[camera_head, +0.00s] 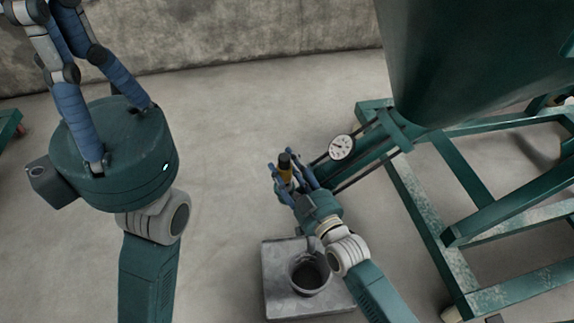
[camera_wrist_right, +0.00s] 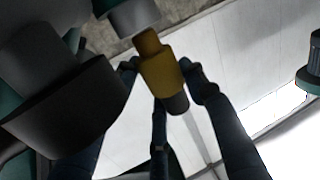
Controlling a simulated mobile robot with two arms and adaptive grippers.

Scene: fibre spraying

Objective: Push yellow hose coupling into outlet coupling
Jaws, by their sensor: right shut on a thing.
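The yellow hose coupling (camera_head: 287,173) has a dark end pointing up in the head view. My right gripper (camera_head: 290,172) is shut on it, with blue fingers on its sides. In the right wrist view the yellow coupling (camera_wrist_right: 162,68) sits between the fingers, with a grey end toward the lower right. The machine's green outlet pipe (camera_head: 370,156) runs toward my right gripper.
A round pressure gauge (camera_head: 341,147) sits close to the right gripper. The big green tank (camera_head: 470,50) and its green frame (camera_head: 425,215) fill the right side. A grey block (camera_head: 282,270) with a round opening stands on the floor below.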

